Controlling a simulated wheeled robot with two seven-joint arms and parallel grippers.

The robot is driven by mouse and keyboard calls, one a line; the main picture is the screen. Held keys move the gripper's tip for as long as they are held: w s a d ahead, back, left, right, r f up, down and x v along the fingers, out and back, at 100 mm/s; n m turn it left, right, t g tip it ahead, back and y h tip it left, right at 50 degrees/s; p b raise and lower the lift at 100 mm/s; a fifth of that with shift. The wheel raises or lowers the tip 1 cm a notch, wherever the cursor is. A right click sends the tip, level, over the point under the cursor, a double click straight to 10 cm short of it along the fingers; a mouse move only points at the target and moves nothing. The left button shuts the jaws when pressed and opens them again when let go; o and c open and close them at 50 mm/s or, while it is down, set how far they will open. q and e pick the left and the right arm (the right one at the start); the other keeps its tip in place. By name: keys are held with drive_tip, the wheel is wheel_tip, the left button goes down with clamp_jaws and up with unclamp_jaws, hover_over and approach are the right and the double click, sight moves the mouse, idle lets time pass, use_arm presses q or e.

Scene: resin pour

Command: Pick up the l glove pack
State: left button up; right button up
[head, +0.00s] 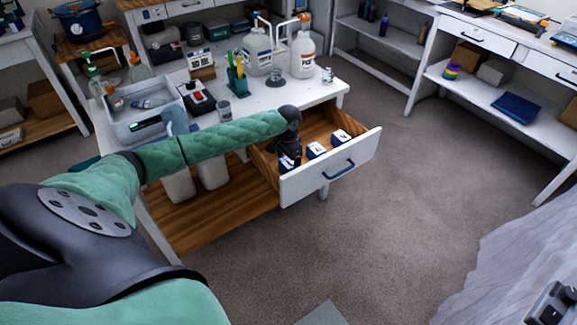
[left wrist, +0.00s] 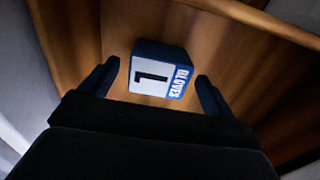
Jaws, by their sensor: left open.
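The L glove pack is a blue and white box in the left wrist view (left wrist: 160,72), lying on the wooden drawer floor with a large "L" and "GLOVES" on its label. My left gripper (left wrist: 156,80) is open, with one finger on each side of the pack in the picture and gaps visible on both sides. The pack appears ahead of the fingertips; the exact depth is hard to tell. In the head view my left gripper (head: 289,152) reaches down into the open drawer (head: 330,172), over the nearest pack, which it partly hides. My right gripper is not seen.
Two similar packs, a middle one (head: 316,150) and a right one (head: 340,136), lie in the drawer. The drawer's wooden walls are close around the gripper. The white bench (head: 240,108) above holds a grey tray (head: 150,122), bottles (head: 303,58) and a pen holder (head: 237,78).

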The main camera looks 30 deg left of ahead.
use_arm(q)
drive_tip(key=shift+f, duration=0.8)
drive_tip(key=c, duration=1.1)
drive_tip(key=shift+o, duration=0.2)
